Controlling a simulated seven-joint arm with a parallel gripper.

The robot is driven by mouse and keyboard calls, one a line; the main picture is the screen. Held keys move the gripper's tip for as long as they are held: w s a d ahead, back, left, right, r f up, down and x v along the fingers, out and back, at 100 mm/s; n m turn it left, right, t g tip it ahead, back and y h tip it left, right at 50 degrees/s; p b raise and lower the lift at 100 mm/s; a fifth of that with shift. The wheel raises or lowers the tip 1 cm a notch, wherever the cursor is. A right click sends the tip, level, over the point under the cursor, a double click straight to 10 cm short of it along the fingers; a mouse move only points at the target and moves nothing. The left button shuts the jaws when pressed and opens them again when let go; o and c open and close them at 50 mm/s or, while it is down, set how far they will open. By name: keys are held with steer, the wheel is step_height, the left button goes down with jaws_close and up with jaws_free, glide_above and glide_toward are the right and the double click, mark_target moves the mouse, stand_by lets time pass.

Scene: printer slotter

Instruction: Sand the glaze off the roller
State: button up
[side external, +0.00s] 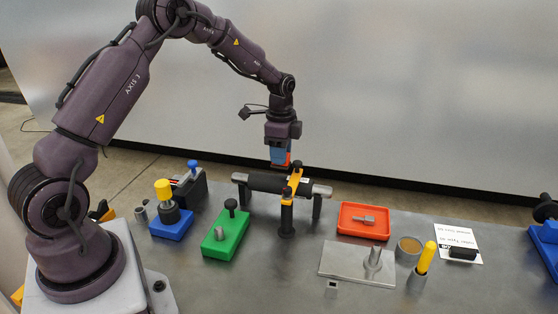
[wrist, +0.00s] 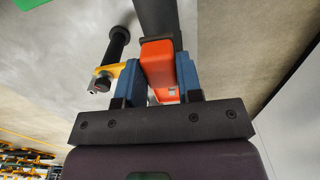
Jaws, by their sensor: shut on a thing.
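The black roller (side external: 262,182) lies level with grey ends on two dark supports. In the wrist view it is a dark bar (wrist: 158,18) beyond the fingertips. My gripper (side external: 281,160) is above the right half of the roller, pointing down. Its blue fingers (wrist: 162,70) are shut on an orange-red block (wrist: 158,62), which also shows low between the fingers in the side view (side external: 288,164). The block has a dark strip at its far end, close to the roller. I cannot tell whether they touch. A black post with a yellow-orange arm (side external: 287,208) stands in front of the roller.
A green block (side external: 226,236), a blue base with a yellow knob (side external: 170,222) and a dark vice-like device (side external: 188,186) stand left. Right are a red tray (side external: 352,228), a grey plate (side external: 340,262), a yellow-handled tool (side external: 426,257) and a white card (side external: 470,238).

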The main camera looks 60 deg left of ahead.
steer(key=shift+r, duration=2.3)
